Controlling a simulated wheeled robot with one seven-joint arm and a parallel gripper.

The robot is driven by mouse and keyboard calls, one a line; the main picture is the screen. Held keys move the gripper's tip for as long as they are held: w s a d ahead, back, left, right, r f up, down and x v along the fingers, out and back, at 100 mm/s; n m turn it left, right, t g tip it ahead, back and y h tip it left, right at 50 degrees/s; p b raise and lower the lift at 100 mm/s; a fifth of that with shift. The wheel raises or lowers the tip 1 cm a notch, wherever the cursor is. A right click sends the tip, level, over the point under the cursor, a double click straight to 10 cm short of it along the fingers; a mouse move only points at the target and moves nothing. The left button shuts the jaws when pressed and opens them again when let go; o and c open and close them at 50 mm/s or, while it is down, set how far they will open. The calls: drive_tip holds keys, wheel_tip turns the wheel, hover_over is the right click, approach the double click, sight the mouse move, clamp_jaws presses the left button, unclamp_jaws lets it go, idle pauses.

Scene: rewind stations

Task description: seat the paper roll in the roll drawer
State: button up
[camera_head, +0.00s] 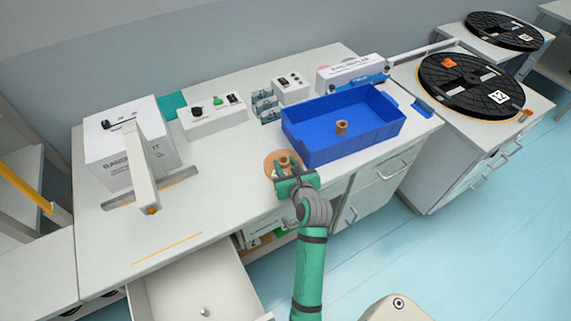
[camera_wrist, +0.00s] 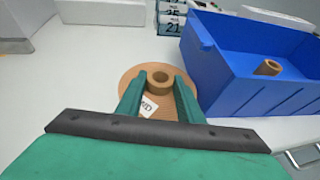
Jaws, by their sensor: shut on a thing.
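The paper roll (camera_head: 271,166) is a flat tan disc with a raised core, at the front edge of the white bench beside the blue bin. It also shows in the wrist view (camera_wrist: 129,84), with a white printed label partly hidden by a finger. My gripper (camera_head: 284,167) is shut on the roll, its two green fingers (camera_wrist: 160,82) on either side of the core. Whether the roll touches the bench is hard to tell. An open white drawer (camera_head: 185,282) juts out below the bench at the lower left, with a small metal peg or knob inside.
A blue bin (camera_head: 310,147) holding a brown core (camera_head: 341,128) stands just right of the roll. A white box machine with an upright arm (camera_head: 141,170) stands at the bench's left. Control boxes (camera_head: 214,117) line the back. The front-left bench top is clear.

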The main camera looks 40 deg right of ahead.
drive_tip(key=o, duration=1.2)
drive_tip(key=shift+s+r, duration=0.1)
drive_tip(key=shift+r, duration=0.05)
drive_tip(key=v, duration=1.2)
